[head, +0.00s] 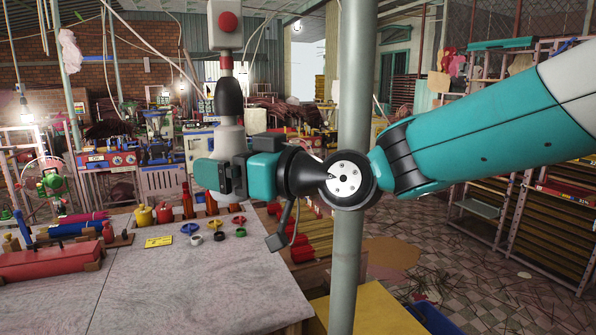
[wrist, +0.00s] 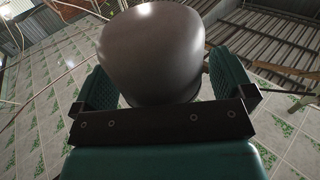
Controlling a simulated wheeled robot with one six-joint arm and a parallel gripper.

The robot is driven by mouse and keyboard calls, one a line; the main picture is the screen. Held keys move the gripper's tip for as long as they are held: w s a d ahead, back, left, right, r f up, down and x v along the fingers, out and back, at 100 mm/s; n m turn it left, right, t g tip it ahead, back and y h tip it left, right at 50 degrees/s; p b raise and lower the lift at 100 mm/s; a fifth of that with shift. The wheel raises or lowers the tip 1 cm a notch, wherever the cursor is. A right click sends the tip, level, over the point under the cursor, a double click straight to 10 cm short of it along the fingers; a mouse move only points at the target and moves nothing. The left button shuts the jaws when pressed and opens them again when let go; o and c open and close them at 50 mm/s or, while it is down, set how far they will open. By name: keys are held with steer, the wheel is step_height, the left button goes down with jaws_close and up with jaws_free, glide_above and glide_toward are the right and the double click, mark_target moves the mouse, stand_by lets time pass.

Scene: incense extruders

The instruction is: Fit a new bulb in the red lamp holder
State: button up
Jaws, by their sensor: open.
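A hanging fitting shows in the head view: a pale box with a red button at the top, then a red band (head: 226,63) and a dark holder (head: 229,97). A pale grey bulb-like body (head: 230,138) sits directly below the dark part, upright. Whether it is screwed in cannot be told. My gripper (head: 214,174) is open at its lower end, and the fingers partly hide it. In the wrist view the rounded grey body (wrist: 152,50) fills the space between the two teal fingers of my gripper (wrist: 165,88). Contact with the fingers is not clear.
A grey-topped table (head: 170,285) below bears red, yellow and blue parts at its left and back. A vertical grey pole (head: 351,90) stands close to my arm. Racks (head: 545,220) stand at the right. A lit bulb (head: 26,112) hangs at the left.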

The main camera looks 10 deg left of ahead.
steer(key=b+v, duration=0.8)
steer(key=v, duration=0.9)
steer(key=s+d+f+m+g+h, duration=0.2)
steer(key=s+d+f+h, duration=0.4)
steer(key=f, duration=0.5)
steer(key=s+d+f+m+g+h, duration=0.3)
steer(key=s+d+f+m+h, duration=0.2)
steer(key=s+d+f+h, duration=0.2)
steer(key=s+d+f, duration=0.2)
steer(key=d+f, duration=0.1)
steer(key=f, duration=0.1)
steer(key=shift+s+m+g, duration=0.2)
steer(key=shift+m+g, duration=0.1)
steer(key=shift+c, duration=0.5)
